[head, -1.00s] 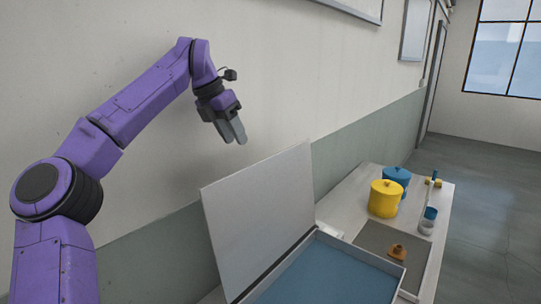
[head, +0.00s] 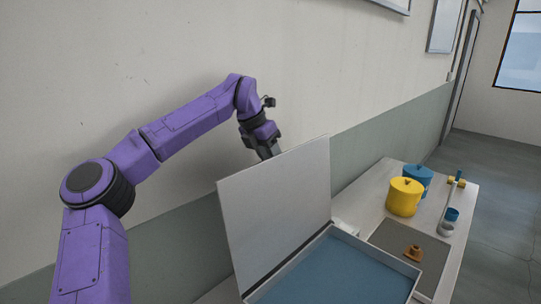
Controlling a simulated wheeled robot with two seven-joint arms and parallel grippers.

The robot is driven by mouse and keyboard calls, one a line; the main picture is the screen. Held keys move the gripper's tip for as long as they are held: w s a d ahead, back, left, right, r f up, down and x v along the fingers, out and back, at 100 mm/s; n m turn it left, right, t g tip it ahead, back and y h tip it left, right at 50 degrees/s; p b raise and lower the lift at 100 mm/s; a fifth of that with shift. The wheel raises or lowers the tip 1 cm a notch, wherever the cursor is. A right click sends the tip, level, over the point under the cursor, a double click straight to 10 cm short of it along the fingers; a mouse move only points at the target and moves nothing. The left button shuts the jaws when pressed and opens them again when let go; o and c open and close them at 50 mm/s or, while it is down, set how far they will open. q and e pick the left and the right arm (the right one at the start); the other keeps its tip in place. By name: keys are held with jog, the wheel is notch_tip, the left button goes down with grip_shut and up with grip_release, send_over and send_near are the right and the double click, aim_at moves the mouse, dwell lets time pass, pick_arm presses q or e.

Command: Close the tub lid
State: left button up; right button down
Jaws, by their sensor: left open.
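The tub (head: 412,275) stands on the table with blue inside. Its flat grey-white lid (head: 275,205) stands up steeply at the tub's left edge, so the tub is open. My left gripper (head: 269,153) is behind the lid's top edge, on the wall side, pointing down. Its fingertips are partly hidden by the lid, and I cannot tell whether they touch it. The left gripper is open and holds nothing that I can see. My right gripper is not in view.
A yellow pot (head: 404,197) and a blue pot (head: 418,181) with lids stand on the table (head: 376,183) past the tub. An orange-brown object (head: 413,252) lies on a grey mat (head: 437,255). Small cups (head: 449,221) stand at the right. The wall (head: 150,50) is close behind the arm.

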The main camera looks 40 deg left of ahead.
pick_arm(q)
jog(key=shift+w, duration=0.1)
grip_shut()
jog(key=shift+d+y+b, duration=0.3)
jog(key=shift+d+b, duration=0.1)
jog(key=shift+d, duration=0.2)
jog(key=s+d+m+y+b, duration=0.1)
jog(key=d+y+b, duration=0.3)
jog(key=d, duration=1.4)
jog(key=shift+s+f+t+y, duration=0.25)
jog(key=shift+s+t+y, duration=0.05)
jog(key=shift+s+y, duration=0.1)
jog(key=shift+a, duration=0.1)
grip_release()
